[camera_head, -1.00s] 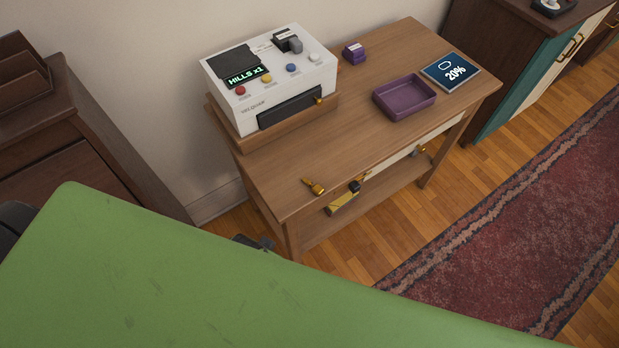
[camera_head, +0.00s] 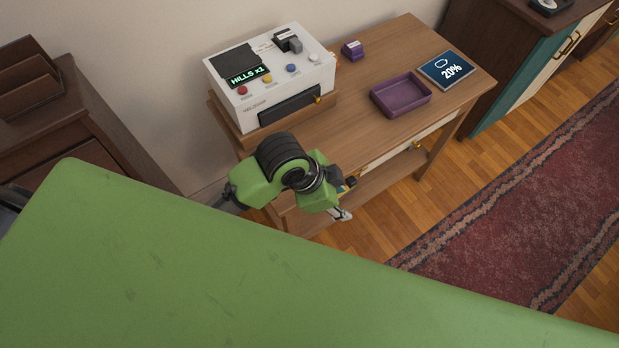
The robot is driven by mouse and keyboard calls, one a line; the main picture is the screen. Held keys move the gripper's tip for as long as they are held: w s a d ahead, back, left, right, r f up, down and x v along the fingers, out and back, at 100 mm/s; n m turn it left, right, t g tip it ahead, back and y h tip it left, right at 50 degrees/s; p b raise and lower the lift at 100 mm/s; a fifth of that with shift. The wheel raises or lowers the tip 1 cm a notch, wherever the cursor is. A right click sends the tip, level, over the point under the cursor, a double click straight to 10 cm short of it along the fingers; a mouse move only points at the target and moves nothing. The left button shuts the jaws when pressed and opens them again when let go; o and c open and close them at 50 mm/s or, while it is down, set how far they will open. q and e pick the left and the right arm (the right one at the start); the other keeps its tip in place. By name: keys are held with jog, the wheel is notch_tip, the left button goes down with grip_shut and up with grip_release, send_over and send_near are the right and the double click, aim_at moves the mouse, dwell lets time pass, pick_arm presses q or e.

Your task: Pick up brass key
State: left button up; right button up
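The brass key does not show now; my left arm covers the front left part of the wooden table (camera_head: 352,118), where a small brass key-like piece lay earlier. My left gripper (camera_head: 342,214) is at the table's front edge, low beneath the green wrist. Only a small grey part of its fingers shows, so I cannot tell whether it is open or shut, or whether it touches anything. My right gripper is not in view.
A white machine (camera_head: 240,103) with coloured buttons stands at the table's back left. A dark cabinet (camera_head: 95,130) stands at left.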

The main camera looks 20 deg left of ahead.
pick_arm(q)
jog(key=w+a+r+m+g+y, duration=0.35)
jog(key=w+a+m, duration=0.4)
jog(key=m, duration=0.25)
jog(key=shift+t+y, duration=0.25)
jog(key=shift+y, duration=0.2)
jog(key=f, duration=0.2)
jog(key=f+p, duration=0.1)
jog(key=f, duration=0.4)
jog(key=shift+s+a+f+p, duration=0.15)
jog(key=shift+s+a+p, duration=0.15)
jog(key=shift+a, duration=0.1)
jog(key=shift+w+d+f, duration=0.1)
jog(key=shift+f, duration=0.35)
jog(key=f, duration=0.1)
jog(key=f+p, duration=0.1)
jog(key=f, duration=0.1)
jog(key=shift+w+d+f, duration=0.15)
jog(key=shift+w, duration=0.05)
jog(key=shift+f, duration=0.6)
jog(key=c, duration=1)
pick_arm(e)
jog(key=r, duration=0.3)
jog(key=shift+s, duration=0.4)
